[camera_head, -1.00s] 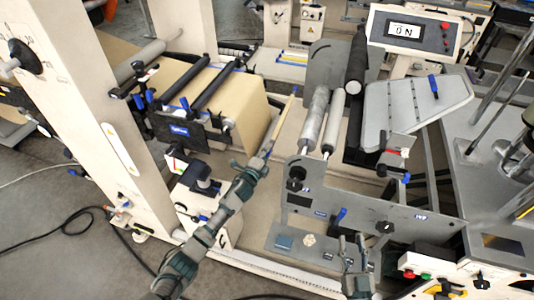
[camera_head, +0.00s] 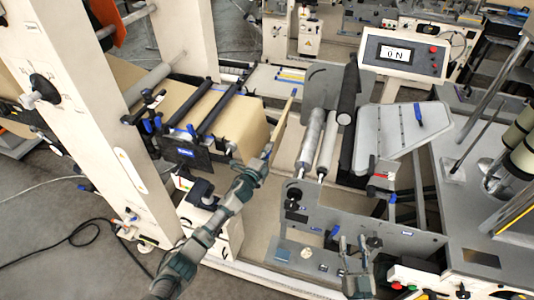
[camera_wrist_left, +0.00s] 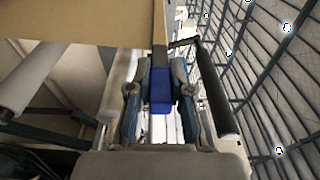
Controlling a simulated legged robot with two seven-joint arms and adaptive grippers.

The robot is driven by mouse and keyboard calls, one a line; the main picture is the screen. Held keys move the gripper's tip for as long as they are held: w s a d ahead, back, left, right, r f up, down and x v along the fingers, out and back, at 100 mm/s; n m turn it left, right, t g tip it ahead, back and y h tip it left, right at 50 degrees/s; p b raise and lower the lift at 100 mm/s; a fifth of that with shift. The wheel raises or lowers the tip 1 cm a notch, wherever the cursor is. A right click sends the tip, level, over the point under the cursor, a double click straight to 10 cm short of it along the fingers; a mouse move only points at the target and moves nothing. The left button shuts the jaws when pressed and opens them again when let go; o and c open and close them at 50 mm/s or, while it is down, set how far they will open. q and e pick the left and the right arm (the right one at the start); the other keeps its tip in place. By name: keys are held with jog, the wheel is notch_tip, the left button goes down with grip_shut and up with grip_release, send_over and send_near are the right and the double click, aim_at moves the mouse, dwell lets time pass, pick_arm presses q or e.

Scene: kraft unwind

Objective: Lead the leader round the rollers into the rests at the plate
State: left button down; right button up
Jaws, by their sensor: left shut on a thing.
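The leader is the free end of a brown kraft web (camera_head: 235,122), fixed along a thin tan bar (camera_head: 283,118). My left gripper (camera_head: 258,166) is shut on the bar's near end; in the left wrist view its fingers hold a blue grip (camera_wrist_left: 160,95), with the brown web (camera_wrist_left: 90,18) beyond. Two pale rollers (camera_head: 311,138) (camera_head: 328,145) and a black roller (camera_head: 348,95) stand right of the bar, apart from it. The grey plate (camera_head: 390,130) with a blue handle lies further right. I cannot make out its rests. My right gripper (camera_head: 357,243) is open and empty near the front panel.
Two dark rollers (camera_head: 212,106) lie over the web at left. A cream upright (camera_head: 85,110) stands at far left. A grey side panel (camera_head: 345,212) rises between my right gripper and the rollers. A display box (camera_head: 400,53) stands behind the plate. A gap lies between bar and pale rollers.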

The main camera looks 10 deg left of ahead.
pick_arm(q)
notch_tip(320, 180, up, 6)
jog(key=p, duration=0.4)
jog(key=shift+p, duration=0.3)
jog(key=shift+f, duration=0.1)
jog(key=shift+d+r, duration=0.2)
jog(key=shift+r, duration=0.6)
jog(key=shift+d+r, duration=0.25)
jog(key=shift+r, duration=0.6)
jog(key=shift+d+r, duration=0.2)
jog(key=shift+r, duration=0.6)
